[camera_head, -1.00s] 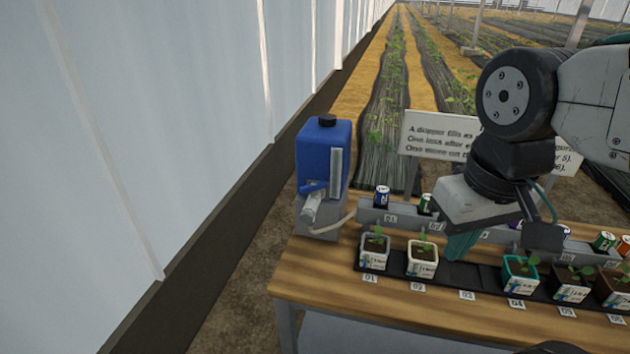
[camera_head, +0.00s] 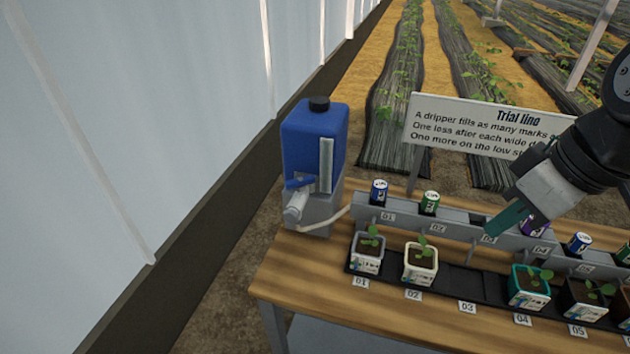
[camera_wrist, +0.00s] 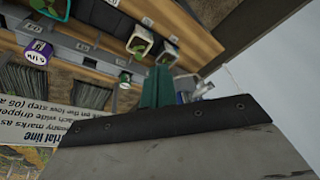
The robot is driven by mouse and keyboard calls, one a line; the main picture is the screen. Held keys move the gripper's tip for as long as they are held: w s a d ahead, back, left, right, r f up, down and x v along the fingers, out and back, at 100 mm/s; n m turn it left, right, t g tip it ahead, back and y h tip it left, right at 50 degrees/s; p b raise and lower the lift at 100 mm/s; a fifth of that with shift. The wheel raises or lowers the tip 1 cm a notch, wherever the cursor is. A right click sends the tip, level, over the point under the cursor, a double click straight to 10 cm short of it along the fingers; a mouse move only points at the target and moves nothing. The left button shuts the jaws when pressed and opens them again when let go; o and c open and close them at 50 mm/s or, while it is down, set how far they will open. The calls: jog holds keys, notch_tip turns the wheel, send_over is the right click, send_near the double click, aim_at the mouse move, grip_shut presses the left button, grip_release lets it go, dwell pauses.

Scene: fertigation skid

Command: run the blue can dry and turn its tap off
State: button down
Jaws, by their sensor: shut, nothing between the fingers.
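The blue can (camera_head: 314,138) stands on a grey stand at the left end of the bench in the head view, with a black cap and a pale sight strip (camera_head: 326,165) on its front. Its tap has a blue lever (camera_head: 299,183) above a pale spout (camera_head: 296,206). Any liquid level in the strip is too small to read. My gripper (camera_head: 492,232) is shut and empty, its green fingers over the grey rail, well to the right of the can. In the wrist view the green fingers (camera_wrist: 157,88) partly cover the tap area.
A grey rail (camera_head: 460,225) carries several small coloured cans. Below it a black tray (camera_head: 462,279) holds several potted seedlings, with place 03 empty. A sign (camera_head: 487,124) stands behind the rail. The wooden bench front (camera_head: 330,285) is clear.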

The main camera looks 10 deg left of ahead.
jog(key=w+a+n+y, duration=0.2)
jog(key=w+a+n, duration=0.2)
jog(key=a+n, duration=0.45)
jog(key=n+y, duration=0.2)
jog(key=n, duration=0.4)
send_near(300, 185)
jog(key=s+a+x, duration=0.1)
jog(key=x, duration=0.6)
jog(key=shift+s+d, duration=0.15)
jog(key=shift+s, duration=0.3)
